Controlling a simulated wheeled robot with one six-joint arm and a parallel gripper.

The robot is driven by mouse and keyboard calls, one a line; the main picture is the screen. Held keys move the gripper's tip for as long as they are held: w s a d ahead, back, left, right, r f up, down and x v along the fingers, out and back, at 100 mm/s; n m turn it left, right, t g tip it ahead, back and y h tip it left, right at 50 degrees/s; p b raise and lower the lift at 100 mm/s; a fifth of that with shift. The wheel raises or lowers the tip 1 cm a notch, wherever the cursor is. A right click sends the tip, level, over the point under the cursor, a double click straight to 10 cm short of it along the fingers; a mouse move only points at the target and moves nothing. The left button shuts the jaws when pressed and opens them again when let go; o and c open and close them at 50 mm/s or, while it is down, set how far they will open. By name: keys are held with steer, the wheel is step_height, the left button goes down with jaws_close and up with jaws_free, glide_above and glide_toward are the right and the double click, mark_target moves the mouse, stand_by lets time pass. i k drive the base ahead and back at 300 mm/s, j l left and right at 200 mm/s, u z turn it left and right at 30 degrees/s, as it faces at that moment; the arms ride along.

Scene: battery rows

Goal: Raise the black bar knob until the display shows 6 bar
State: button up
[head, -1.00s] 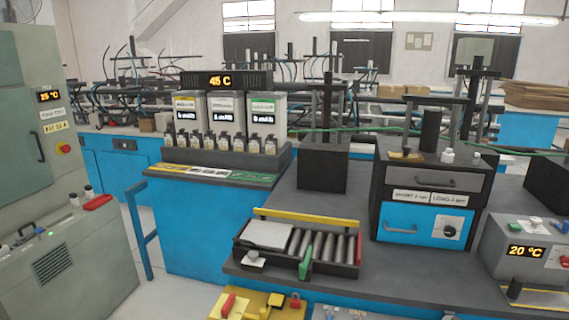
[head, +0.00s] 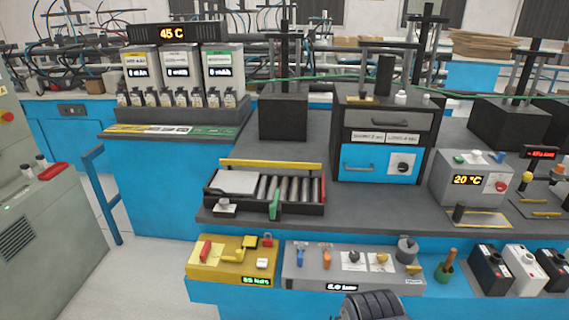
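A grey control panel (head: 310,275) sits on the front of the bench, low in the head view. Its small dark display (head: 341,287) shows white characters ending in "bar"; the number is too small to read surely. A small black knob (head: 353,257) stands on a white dial plate on the panel. A brass-coloured knob (head: 381,259) on a similar plate is just right of it. A dark grey round cap (head: 407,246) stands at the panel's right end. A dark ribbed part, likely of my arm, shows at the bottom edge. My gripper's fingers are not in view.
A yellow panel (head: 213,268) with a red lever and a green-lit display is left of the grey panel. A green cup (head: 444,272) and black and white canisters (head: 520,268) stand to its right. The roller tray (head: 312,208) lies behind.

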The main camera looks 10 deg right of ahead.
mark_target(354, 256)
steer(key=i+j+z, duration=0.25)
steer(key=i, duration=0.15)
steer(key=i+j+z, duration=0.3)
steer(key=i+l, duration=0.1)
